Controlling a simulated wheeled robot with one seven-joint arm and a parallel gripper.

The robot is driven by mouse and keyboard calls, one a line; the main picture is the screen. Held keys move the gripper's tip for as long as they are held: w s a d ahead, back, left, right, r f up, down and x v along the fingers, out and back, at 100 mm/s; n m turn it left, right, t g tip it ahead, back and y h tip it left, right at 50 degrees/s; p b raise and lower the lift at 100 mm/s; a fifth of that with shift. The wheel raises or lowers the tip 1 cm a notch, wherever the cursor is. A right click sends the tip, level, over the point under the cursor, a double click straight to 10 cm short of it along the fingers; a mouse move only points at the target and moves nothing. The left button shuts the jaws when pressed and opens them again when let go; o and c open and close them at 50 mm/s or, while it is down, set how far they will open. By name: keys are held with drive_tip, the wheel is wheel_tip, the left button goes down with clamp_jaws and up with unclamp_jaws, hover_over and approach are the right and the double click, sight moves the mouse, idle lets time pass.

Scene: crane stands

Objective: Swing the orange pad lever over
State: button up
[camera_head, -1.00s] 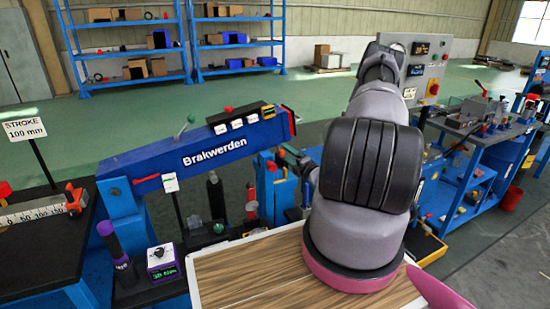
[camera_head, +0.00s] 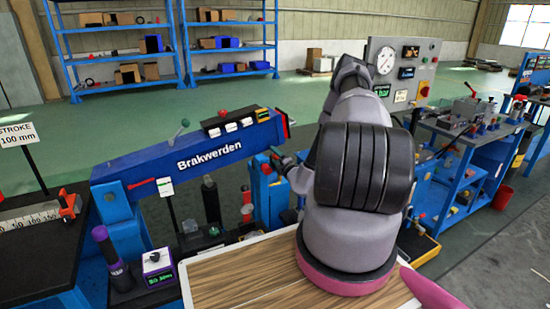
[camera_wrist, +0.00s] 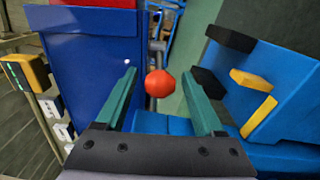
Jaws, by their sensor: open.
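An orange-red ball knob (camera_wrist: 160,84) shows in the wrist view between my open fingers, with a gap on both sides. It looks like the lever's end, but its stem is mostly hidden and I cannot tell its swing position. My gripper (camera_wrist: 159,74) has two teal fingers on either side of it, reaching past a dark blue block. In the head view my gripper (camera_head: 278,158) is at the blue upright just below the right end of the blue "Brakwerden" boom (camera_head: 190,158). My arm hides part of that area.
In the wrist view a dark blue wall (camera_wrist: 92,65) stands close at left. A blue block with yellow and black pieces (camera_wrist: 285,90) is close at right. In the head view a gauge panel (camera_head: 402,72) and a blue workbench (camera_head: 470,130) stand beyond my arm.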

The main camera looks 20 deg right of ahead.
drive_tip(key=shift+w, duration=0.15)
clamp_jaws()
idle(1.4)
